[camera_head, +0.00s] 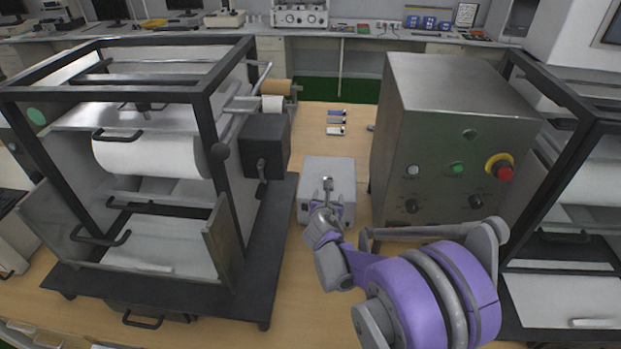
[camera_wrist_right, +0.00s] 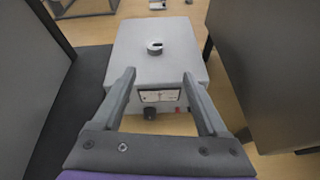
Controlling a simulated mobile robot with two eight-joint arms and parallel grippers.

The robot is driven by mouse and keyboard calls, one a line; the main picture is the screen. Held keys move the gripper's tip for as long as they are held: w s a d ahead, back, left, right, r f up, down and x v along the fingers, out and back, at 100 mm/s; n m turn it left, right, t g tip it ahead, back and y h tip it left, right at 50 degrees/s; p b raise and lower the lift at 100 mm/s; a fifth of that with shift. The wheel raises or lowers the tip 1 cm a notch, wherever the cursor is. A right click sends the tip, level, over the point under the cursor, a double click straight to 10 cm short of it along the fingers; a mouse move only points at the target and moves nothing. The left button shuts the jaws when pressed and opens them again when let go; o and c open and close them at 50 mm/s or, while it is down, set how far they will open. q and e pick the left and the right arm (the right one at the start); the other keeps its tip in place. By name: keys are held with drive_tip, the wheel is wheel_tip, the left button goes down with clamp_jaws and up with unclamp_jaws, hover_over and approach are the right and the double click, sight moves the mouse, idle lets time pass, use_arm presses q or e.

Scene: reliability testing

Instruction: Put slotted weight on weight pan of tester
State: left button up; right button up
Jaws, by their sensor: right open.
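A small round grey disc with a slot, which looks like the slotted weight (camera_wrist_right: 155,47), lies on top of a light grey box (camera_wrist_right: 135,65) in the right wrist view. The box also stands in the middle of the table in the head view (camera_head: 345,170). My right gripper (camera_wrist_right: 159,73) is open and empty. Its fingers point toward the box, and the disc shows beyond and between the fingertips. In the head view my purple right arm covers the front of the box. I cannot make out a weight pan clearly. My left gripper is not in view.
A large black-framed machine (camera_head: 205,110) with a white roll stands left of the box. A metal control cabinet (camera_head: 425,130) with buttons and knobs stands close on the right. Several small items (camera_head: 336,122) lie on the table behind. The gap between the machines is narrow.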

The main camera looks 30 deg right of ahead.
sight(328, 178)
drive_tip(key=shift+n, duration=0.7)
drive_tip(key=x, duration=0.7)
drive_tip(key=shift+w+a+r, duration=0.15)
drive_tip(key=shift+w+r, duration=0.05)
drive_tip(key=shift+r, duration=0.1)
drive_tip(key=shift+w+p, duration=0.2)
drive_tip(key=shift+p, duration=0.1)
drive_tip(key=p+x, duration=0.1)
drive_tip(key=x, duration=0.3)
drive_tip(key=shift+w, duration=0.45)
drive_tip(key=shift+s, duration=0.15)
drive_tip(key=shift+c, duration=0.5)
clamp_jaws()
